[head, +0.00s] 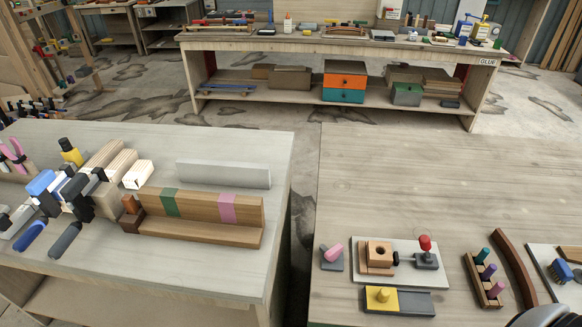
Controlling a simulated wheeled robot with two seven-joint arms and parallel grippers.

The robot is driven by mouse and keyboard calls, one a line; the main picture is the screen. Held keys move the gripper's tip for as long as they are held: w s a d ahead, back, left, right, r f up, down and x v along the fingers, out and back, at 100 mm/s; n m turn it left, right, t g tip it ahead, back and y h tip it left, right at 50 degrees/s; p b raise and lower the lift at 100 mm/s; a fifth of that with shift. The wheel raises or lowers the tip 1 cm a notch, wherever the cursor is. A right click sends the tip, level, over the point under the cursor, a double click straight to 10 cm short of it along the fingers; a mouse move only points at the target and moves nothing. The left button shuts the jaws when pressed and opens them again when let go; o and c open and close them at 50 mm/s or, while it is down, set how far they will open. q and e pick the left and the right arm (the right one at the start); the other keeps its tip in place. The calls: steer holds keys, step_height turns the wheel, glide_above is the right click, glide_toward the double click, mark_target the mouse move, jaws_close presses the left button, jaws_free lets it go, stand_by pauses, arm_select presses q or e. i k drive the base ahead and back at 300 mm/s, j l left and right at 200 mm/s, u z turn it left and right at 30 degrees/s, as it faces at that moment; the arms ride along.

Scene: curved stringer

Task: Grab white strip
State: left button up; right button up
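A long pale grey-white strip (223,174) stands on its edge on the left table, behind a brown wooden angled piece. Neither of my grippers can be made out in the head view. A dark shape at the bottom right edge is cut off, and I cannot tell what it is.
Clamps with blue and black handles (42,183) and wooden blocks (122,165) crowd the left side of the left table (275,150). A gap separates it from the right table (400,180), which holds fixtures near its front. A workbench (340,45) stands behind.

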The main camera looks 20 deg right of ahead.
mark_target(228, 173)
steer(key=z, duration=0.3)
steer(key=u, duration=0.5)
steer(key=l+u, duration=0.25)
steer(key=u, duration=0.15)
steer(key=k+l+u, duration=0.15)
steer(key=u, duration=0.25)
steer(key=k+l+u, duration=0.15)
steer(key=u, duration=0.3)
steer(key=l, duration=0.1)
